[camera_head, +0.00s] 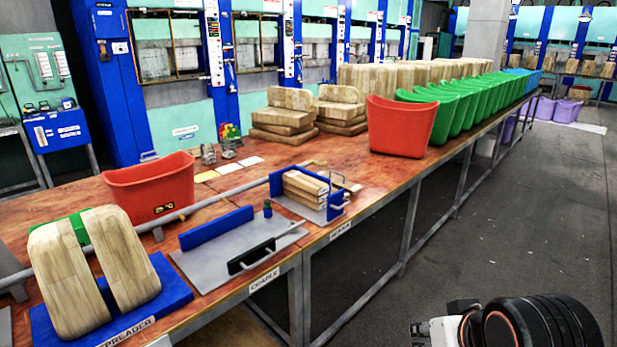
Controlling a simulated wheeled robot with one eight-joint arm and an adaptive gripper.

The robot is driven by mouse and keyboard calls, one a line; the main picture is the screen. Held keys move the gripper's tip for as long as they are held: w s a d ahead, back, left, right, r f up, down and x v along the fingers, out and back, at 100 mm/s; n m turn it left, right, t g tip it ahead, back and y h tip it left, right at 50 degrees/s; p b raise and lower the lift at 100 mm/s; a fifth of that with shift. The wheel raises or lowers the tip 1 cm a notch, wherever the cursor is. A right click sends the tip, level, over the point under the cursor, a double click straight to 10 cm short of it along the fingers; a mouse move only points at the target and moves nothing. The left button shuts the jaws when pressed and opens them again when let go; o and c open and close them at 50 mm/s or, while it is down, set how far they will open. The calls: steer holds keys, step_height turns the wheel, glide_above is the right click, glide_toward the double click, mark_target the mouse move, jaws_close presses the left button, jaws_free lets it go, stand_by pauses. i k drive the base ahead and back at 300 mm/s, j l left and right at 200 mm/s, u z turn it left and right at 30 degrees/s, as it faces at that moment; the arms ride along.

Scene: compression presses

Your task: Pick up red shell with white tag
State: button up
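Two red shells stand on the brown work table. The nearer red shell (151,187), at left, has a small dark label with yellowish marks low on its front. The farther red shell (400,128) stands at the front of a row of green shells, and I see no tag on the side facing me. I cannot make out a white tag on either one. Part of my arm shows at the lower right, over the floor and well apart from both shells. My gripper's fingers cannot be made out.
Green shells (443,112) run back along the table. A blue spreader stand (176,279) with wooden blocks, a grey plate fixture (215,262) and a blue-ended fixture (337,205) line the near edge. Wooden stacks (285,118) stand behind. The grey floor (480,235) at right is clear.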

mark_target(398, 129)
steer(key=i+l+u, duration=0.25)
steer(key=i+l, duration=0.25)
steer(key=i+l+u, duration=0.3)
steer(key=i+l, duration=0.2)
steer(key=l, duration=0.1)
